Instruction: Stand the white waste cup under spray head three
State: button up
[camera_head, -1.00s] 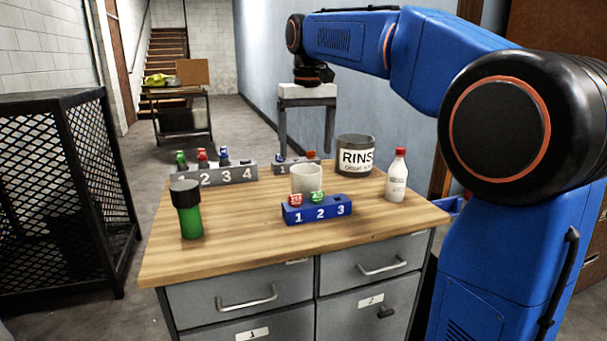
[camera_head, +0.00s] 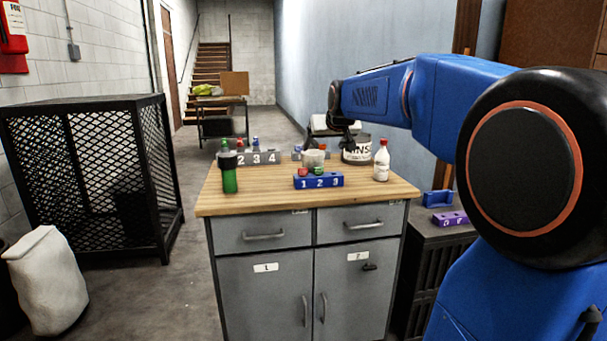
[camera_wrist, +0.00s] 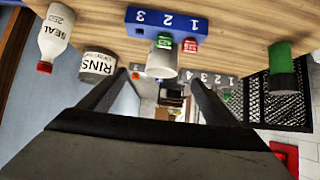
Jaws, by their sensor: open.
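The white cup (camera_head: 314,158) stands on the wooden worktop (camera_head: 235,203), behind the blue block (camera_head: 330,181) numbered 1, 2, 3. The block has a red and a green piece at 1 and 2; slot 3 looks empty. In the upside-down wrist view the cup (camera_wrist: 161,63) shows between the directions of my two fingers, and nothing is held. My gripper (camera_wrist: 160,82) is open; in the head view it hangs beyond the cup, near the RINSE tin (camera_head: 357,150), partly hidden. I cannot identify spray head three in these frames.
A green bottle (camera_head: 228,178), a white bottle with red cap (camera_head: 381,164) and a grey numbered rack (camera_head: 262,158) stand on the worktop. A purple block (camera_head: 450,218) lies on a low cabinet at right. A black mesh cage (camera_head: 85,180) and white sack (camera_head: 45,280) stand at left.

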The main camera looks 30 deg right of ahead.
aim_at(317, 158)
jog(key=x, duration=1.2)
jog(key=shift+a+f, duration=0.1)
jog(key=shift+a+x, duration=0.15)
jog(key=shift+x, duration=1.2)
jog(key=shift+a+x, duration=0.15)
jog(key=shift+x, duration=1.15)
jog(key=shift+w, duration=0.1)
jog(key=shift+c, duration=0.2)
jog(key=c, duration=1.2)
